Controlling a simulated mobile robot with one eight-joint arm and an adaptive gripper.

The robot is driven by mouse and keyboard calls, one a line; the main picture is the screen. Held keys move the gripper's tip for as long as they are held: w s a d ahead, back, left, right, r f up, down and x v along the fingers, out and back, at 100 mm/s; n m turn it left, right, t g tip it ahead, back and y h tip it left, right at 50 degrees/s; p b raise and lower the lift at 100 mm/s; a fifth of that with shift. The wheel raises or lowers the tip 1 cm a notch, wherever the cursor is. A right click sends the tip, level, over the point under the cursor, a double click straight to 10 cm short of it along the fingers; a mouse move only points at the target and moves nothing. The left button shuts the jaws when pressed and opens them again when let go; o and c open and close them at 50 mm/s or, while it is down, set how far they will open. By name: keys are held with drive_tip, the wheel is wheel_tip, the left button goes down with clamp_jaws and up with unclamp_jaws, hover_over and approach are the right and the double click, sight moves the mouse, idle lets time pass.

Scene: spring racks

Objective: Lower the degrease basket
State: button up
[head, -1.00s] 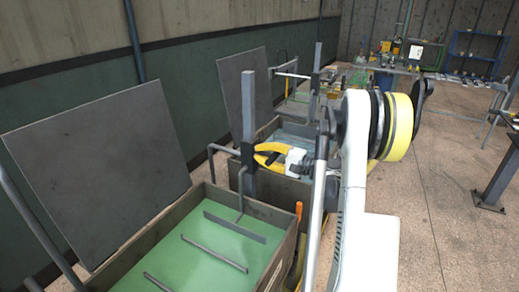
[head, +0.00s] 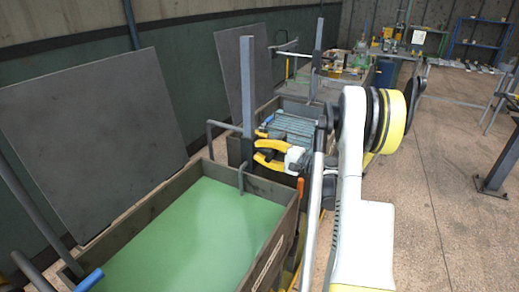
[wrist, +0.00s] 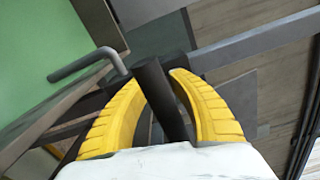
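The front tank (head: 262,195) holds flat green liquid (head: 190,240), and no basket bars show above its surface. A grey upright post (head: 247,85) stands at the tank's far end. A bent grey rod (head: 241,178) hangs over the end wall beside the liquid; it also shows in the wrist view (wrist: 95,62). My gripper (head: 262,150) is at the lower part of the post, just beyond the tank's end wall. In the wrist view its yellow fingers (wrist: 158,78) are around a dark round handle (wrist: 160,95). The basket itself is hidden.
A second tank (head: 232,150) behind holds a grey slatted rack (head: 290,125). Dark panels (head: 95,130) stand along the left wall. A blue-tipped lever (head: 90,279) is at bottom left. The floor (head: 440,200) to the right is clear up to a dark stand.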

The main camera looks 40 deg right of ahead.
drive_tip(key=shift+o, duration=0.6)
drive_tip(key=shift+r, duration=0.1)
drive_tip(key=shift+d, duration=0.1)
drive_tip(key=shift+s+d, duration=0.1)
drive_tip(key=shift+s, duration=0.1)
drive_tip(key=v, duration=1.1)
drive_tip(key=shift+s, duration=0.3)
